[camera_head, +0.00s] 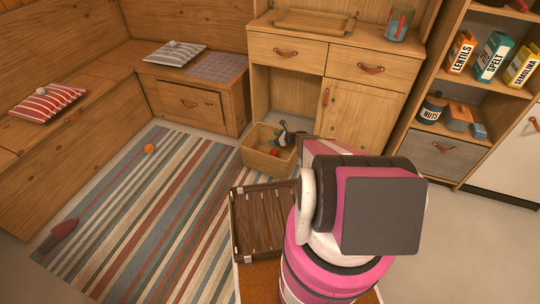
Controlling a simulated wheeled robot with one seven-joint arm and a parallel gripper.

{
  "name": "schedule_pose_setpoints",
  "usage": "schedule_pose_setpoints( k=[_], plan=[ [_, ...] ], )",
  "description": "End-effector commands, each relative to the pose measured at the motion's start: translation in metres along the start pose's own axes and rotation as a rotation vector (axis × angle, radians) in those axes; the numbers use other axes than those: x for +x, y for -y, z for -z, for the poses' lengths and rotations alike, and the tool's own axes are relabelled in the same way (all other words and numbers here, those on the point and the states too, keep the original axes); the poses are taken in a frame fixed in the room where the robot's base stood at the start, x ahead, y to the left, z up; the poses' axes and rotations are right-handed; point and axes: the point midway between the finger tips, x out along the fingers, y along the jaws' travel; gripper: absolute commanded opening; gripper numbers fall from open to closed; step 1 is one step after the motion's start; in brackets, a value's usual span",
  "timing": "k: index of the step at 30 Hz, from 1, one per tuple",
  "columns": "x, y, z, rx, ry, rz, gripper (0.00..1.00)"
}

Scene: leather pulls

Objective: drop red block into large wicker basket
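The wicker basket (264,163) stands on the floor in front of the wooden cabinet, near the rug's far right corner. A small red thing (274,152) shows inside it, with something green beside it; I cannot tell whether the red thing is the red block. Dark and pale parts (286,134) show over the basket's right side; I cannot tell whether they are my gripper or other contents. My pink and dark arm fills the lower middle right and hides the basket's right end. My gripper's fingers cannot be made out clearly.
A dark slatted wooden crate (238,226) stands nearer, left of my arm. A striped rug (130,215) covers the left floor, with an orange ball (149,148) and a dark pink object (62,232) on it. Benches, cabinet (362,112) and shelves line the walls. The right floor is clear.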

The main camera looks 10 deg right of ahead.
Motion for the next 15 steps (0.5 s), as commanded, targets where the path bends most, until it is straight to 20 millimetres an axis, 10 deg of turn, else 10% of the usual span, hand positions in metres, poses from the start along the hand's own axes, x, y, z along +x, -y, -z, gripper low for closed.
schedule_pose_setpoints(
  k=[15],
  plan=[
    [-0.060,-0.001,-0.001,0.001,0.000,0.003,0.78]
  ],
)
